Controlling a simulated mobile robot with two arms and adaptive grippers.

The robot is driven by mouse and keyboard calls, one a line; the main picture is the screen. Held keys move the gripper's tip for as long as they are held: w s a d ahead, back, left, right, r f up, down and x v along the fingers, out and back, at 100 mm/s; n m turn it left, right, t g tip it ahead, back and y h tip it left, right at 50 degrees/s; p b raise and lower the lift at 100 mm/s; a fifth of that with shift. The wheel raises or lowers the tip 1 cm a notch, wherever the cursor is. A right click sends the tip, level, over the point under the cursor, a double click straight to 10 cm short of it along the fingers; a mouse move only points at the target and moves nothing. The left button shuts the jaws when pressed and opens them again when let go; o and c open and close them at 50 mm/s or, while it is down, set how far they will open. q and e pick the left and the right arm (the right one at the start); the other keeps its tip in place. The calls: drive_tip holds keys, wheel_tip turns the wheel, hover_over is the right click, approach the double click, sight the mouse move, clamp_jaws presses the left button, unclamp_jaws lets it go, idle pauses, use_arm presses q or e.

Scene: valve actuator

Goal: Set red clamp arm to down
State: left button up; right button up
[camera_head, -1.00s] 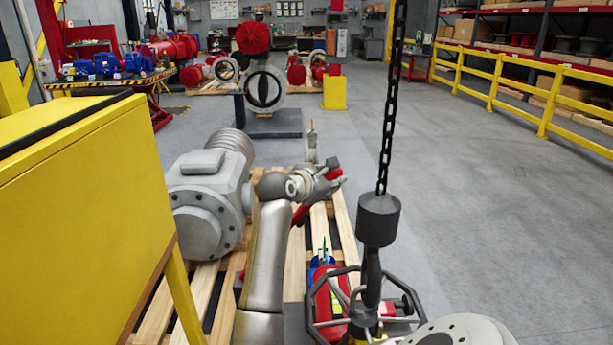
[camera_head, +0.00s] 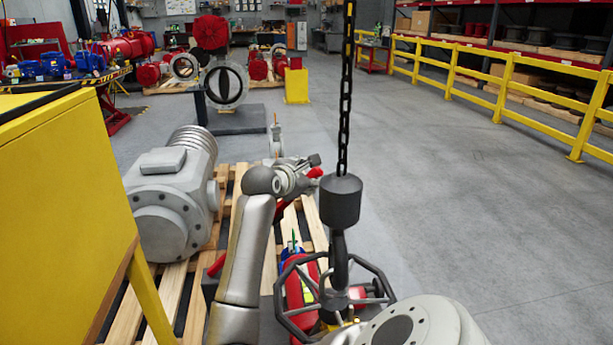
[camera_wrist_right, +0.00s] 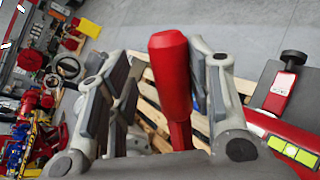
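A red clamp arm, seen as a thick red handle (camera_wrist_right: 170,75) on a thin red stem, stands between the fingers of my right gripper (camera_wrist_right: 160,95) in the right wrist view. The fingers are spread, with the handle nearer the right-hand finger; I cannot tell whether they touch. In the head view my right gripper (camera_head: 306,168) is above the pallet, left of the hanging chain, with bits of red beside it. My own arm hides much of the handle there. The red valve actuator body (camera_head: 302,285) lies below. My left gripper is not in view.
A chain with a dark hook block (camera_head: 340,200) hangs in front of a dark handwheel frame (camera_head: 286,322). A grey gearbox (camera_head: 165,205) sits on the wooden pallet (camera_head: 172,300). A yellow cabinet (camera_head: 65,210) stands at left. The floor at right is clear.

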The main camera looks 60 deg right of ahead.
drive_tip(key=shift+a, duration=0.1)
drive_tip(key=v, duration=1.2)
drive_tip(key=shift+r, duration=0.15)
idle(0.3)
